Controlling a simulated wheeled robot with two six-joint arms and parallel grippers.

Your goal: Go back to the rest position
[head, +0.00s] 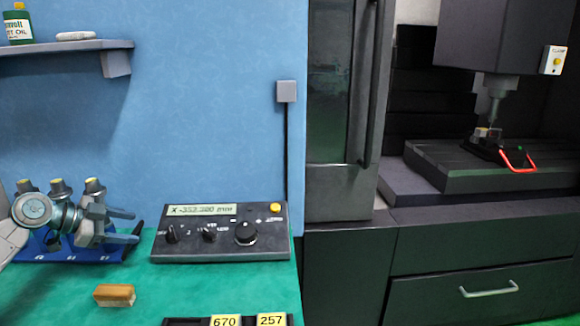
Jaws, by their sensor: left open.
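My left gripper (128,226) comes in from the left edge, low over the green bench top. Its two grey fingers point right and stand apart, with nothing between them. It is in front of a blue rack (95,253) that bears several dark holders with yellow tops, and hides part of it. I cannot tell whether it touches the rack. The fingertips end a little left of the grey control box (222,235), whose display reads about -353.300. My right gripper is not in view.
A wooden block (114,295) lies on the green bench top (190,285). A dark tray with yellow labels 670 and 257 (271,320) is at the front edge. A shelf (60,48) with an oil bottle (18,25) hangs upper left. The machine (480,230) stands right.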

